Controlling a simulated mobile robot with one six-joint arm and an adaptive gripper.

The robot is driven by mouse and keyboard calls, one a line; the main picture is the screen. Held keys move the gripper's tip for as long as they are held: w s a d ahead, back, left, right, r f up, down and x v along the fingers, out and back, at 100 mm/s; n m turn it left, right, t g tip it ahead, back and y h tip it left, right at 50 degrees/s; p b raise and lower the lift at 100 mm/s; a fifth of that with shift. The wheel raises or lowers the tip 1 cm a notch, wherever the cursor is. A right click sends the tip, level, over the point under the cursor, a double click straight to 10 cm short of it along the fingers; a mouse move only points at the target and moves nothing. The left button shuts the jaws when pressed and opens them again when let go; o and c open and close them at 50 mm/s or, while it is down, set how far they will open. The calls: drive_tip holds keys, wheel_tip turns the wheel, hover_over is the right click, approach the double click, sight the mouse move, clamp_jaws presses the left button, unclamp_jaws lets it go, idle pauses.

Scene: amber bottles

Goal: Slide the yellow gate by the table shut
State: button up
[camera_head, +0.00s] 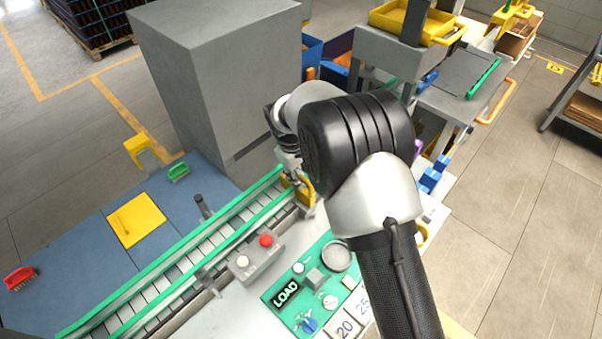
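A yellow upright piece (305,194), which looks like the gate, stands at the far end of the roller conveyor (190,262), beside the table. My arm reaches across the middle of the view and hides part of that area. My gripper (291,172) points down at the yellow piece, right at its upper edge. It is small and partly covered by my arm, so I cannot tell whether its fingers are open or shut, or whether they touch the piece.
Green rails edge the conveyor. A control box (256,259) with a red button and a green LOAD panel (287,294) lie in front of it. A large grey cabinet (215,75) stands behind. A blue mat (85,238) with a yellow square lies left.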

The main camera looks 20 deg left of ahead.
wheel_tip(320, 180, up, 12)
drive_tip(key=s, duration=0.2)
drive_tip(key=shift+a+f, duration=0.15)
drive_tip(key=shift+a, duration=0.3)
drive_tip(key=shift+s, duration=0.1)
